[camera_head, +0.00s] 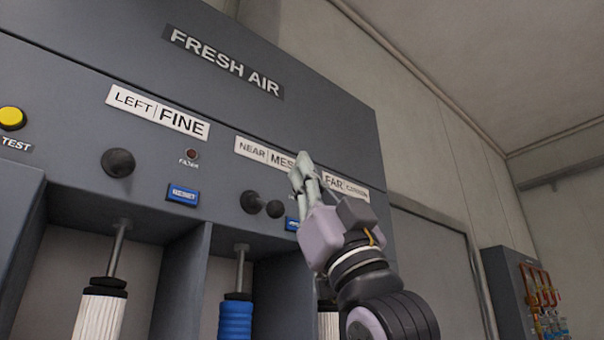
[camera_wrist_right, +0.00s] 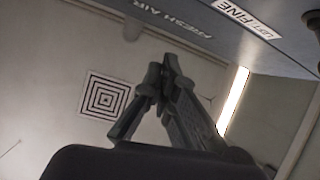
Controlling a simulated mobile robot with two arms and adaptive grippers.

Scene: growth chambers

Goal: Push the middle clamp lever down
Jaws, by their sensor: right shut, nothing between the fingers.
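The middle clamp lever (camera_head: 262,205) is a short dark lever with round black ends, below the "NEAR MESH" label (camera_head: 262,153) on the grey panel. It points to the right and toward me. My right gripper (camera_head: 302,160) is shut and empty, its fingertips up by the right end of that label, above and right of the lever. I cannot tell how far it is from the panel. The right wrist view also shows the closed fingers (camera_wrist_right: 168,75). My left gripper is out of view.
A left black knob (camera_head: 118,162) sits below the "LEFT FINE" label (camera_head: 158,112). Blue buttons (camera_head: 183,194) are beside the levers. Filter cartridges, one white (camera_head: 98,315) and one blue (camera_head: 235,319), stand in bays below. My arm covers the panel's right side.

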